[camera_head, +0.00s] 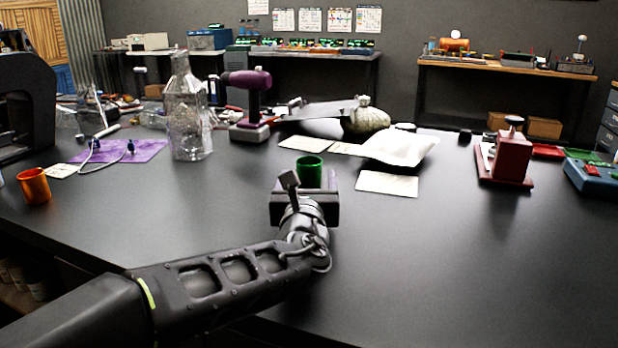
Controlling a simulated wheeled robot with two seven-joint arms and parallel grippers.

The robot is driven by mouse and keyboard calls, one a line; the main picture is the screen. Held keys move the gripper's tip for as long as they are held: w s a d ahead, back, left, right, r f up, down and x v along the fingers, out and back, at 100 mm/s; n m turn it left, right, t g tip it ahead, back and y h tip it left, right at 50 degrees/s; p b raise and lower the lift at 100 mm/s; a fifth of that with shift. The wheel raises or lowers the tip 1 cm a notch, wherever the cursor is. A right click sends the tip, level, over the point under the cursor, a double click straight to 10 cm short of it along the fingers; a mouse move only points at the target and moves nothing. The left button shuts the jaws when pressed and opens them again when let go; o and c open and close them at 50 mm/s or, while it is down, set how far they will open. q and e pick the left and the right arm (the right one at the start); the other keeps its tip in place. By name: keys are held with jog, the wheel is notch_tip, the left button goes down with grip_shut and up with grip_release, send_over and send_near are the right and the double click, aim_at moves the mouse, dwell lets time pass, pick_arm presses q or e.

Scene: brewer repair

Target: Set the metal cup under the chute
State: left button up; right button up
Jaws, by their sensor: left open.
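A green cup (309,170), shiny like metal, stands upright on the dark table near the middle. My left gripper (305,190) is open just on the near side of the green cup and hides its lower part. I cannot tell whether the cup is between the fingers. An orange cup (34,185), also shiny, stands upright at the left. I cannot tell which cup is the metal cup. A black machine (30,110) stands at the left edge, partly cut off. No chute can be clearly made out. My right gripper is not in view.
A glass bottle (188,125), purple drill-like tool (247,100) and purple cloth (125,152) stand or lie left of centre. White cards (387,184) and a white packet (400,148) lie behind the gripper. A red device (512,158) stands right. The front right of the table (480,260) is clear.

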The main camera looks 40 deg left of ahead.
aim_at(308, 172)
pick_arm(q)
jog(key=x, duration=0.4)
jog(key=shift+w+a, duration=0.1)
jog(key=shift+w, duration=0.15)
grip_shut()
dwell(0.9)
jog(key=shift+r, duration=0.1)
notch_tip(308, 172, up, 10)
jog(key=p, duration=0.3)
jog(key=shift+p, duration=0.4)
